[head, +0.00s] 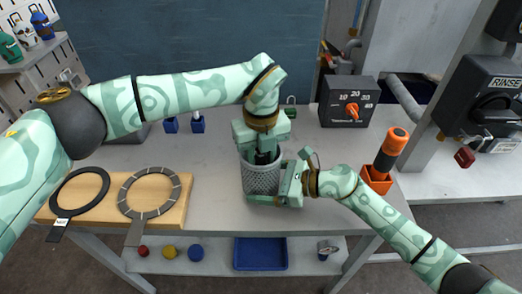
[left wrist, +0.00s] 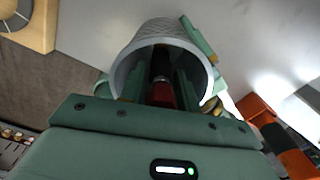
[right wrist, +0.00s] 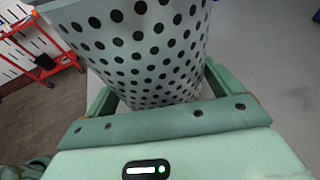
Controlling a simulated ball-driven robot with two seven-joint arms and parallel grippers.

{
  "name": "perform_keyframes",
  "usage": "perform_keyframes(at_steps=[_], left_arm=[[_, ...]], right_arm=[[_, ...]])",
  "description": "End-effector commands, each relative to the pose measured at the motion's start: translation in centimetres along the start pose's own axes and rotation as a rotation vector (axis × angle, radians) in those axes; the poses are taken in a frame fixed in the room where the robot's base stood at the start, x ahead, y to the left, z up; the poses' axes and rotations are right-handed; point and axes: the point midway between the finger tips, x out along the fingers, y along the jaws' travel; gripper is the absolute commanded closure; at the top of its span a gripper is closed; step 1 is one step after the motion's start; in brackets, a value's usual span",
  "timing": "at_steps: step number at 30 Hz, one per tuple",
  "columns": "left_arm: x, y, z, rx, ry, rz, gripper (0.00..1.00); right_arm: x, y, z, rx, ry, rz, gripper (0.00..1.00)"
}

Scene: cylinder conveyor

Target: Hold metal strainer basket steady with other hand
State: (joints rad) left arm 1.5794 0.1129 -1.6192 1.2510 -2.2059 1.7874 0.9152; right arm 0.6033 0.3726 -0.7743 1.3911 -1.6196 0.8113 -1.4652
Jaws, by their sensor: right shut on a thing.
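The metal strainer basket (head: 262,180) is a grey perforated cup standing upright near the table's front edge. My right gripper (head: 270,190) is shut on it from the right, one finger on either side of its wall. Its black holes fill the right wrist view (right wrist: 145,45). My left gripper (head: 262,152) points straight down into the basket's mouth. In the left wrist view its fingers (left wrist: 163,88) are inside the rim, either side of a dark and red object (left wrist: 162,94). I cannot tell whether they grip it. The basket's bottom is hidden.
A wooden board (head: 100,216) with two ring gauges lies at the left. A black timer box (head: 348,101) stands at the back right. An orange-handled tool (head: 391,145) stands in an orange holder at the right edge. Grey table (head: 215,180) is clear left of the basket.

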Motion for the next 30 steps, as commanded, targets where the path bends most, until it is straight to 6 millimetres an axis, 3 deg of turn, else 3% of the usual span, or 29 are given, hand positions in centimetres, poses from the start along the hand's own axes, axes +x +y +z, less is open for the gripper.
perform_keyframes(at_steps=[2,6,8,9,10,11,30], left_arm=[[0.0,0.0,0.0,0.0,0.0,0.0,0.68],[0.0,0.0,0.0,0.0,0.0,0.0,1.0],[0.0,0.0,0.0,0.0,0.0,0.0,1.0],[0.0,0.0,0.0,0.0,0.001,0.0,0.91],[0.0,0.0,0.0,0.0,0.001,0.0,0.99],[0.0,0.0,0.0,0.0,0.001,0.0,1.0],[-1.2,0.0,0.0,0.0,0.0,0.0,1.0]], right_arm=[[0.0,0.1,-0.1,0.002,0.001,0.001,0.37],[0.0,0.1,-0.1,0.002,0.001,0.001,0.37],[0.0,0.0,-0.1,0.002,0.001,0.001,0.37],[0.0,0.0,-0.1,0.002,0.001,0.001,0.37],[0.0,0.0,-0.1,0.002,0.001,0.001,0.37],[0.0,0.0,-0.1,0.002,0.001,0.001,0.37],[0.0,0.0,-0.1,0.001,0.002,0.0,0.37]])
